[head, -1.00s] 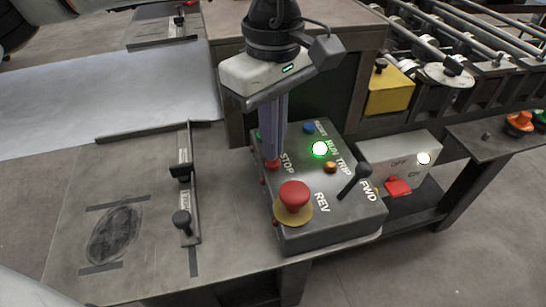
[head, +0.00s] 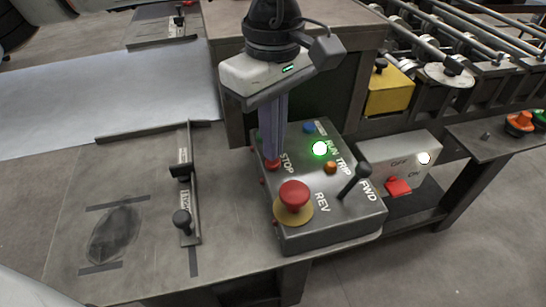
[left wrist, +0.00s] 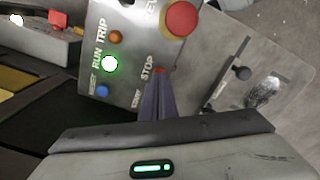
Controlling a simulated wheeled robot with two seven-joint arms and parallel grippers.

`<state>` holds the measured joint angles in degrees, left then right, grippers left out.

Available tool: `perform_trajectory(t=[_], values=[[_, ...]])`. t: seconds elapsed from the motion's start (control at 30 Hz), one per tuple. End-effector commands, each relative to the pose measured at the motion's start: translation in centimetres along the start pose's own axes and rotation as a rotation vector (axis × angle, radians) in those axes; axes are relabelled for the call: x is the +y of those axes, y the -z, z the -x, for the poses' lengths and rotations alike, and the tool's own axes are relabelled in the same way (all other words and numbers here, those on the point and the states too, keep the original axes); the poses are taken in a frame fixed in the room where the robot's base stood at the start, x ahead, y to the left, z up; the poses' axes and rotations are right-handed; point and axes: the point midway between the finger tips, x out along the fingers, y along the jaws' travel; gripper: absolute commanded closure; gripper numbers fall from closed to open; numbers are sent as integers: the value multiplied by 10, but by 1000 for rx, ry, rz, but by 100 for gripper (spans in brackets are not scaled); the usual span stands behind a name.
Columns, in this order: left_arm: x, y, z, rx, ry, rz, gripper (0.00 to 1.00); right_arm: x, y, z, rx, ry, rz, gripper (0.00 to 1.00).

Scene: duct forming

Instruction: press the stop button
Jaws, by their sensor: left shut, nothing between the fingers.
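The grey control box (head: 330,225) stands on the table, with printed labels on its top. The red stop button (head: 272,165) sits beside the STOP label, mostly hidden behind my fingertips. My left gripper (head: 272,157) points down at it, shut and empty, its tips at or just above the button; contact cannot be told. In the left wrist view the shut fingers (left wrist: 157,100) reach to the stop button (left wrist: 160,71), of which a small red part shows. The green RUN lamp (head: 320,149) is lit. My right gripper is not in view.
A large red mushroom button (head: 294,195) on a yellow base and a black lever (head: 355,182) rise from the box near my fingers. A grey switch box (head: 400,155) with a red switch stands to the right. A metal sheet (head: 110,95) lies at left.

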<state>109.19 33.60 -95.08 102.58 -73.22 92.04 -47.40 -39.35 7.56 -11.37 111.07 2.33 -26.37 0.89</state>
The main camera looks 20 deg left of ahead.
Motion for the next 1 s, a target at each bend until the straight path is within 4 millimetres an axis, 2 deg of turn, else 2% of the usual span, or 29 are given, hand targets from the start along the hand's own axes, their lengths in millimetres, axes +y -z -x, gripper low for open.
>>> perform_trajectory(t=[0.8, 1.0], values=[[0, 0, -17, 0, 0, 0, 100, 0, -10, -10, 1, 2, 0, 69], [0, 0, -14, 0, 0, 0, 100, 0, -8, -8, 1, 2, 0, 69]])
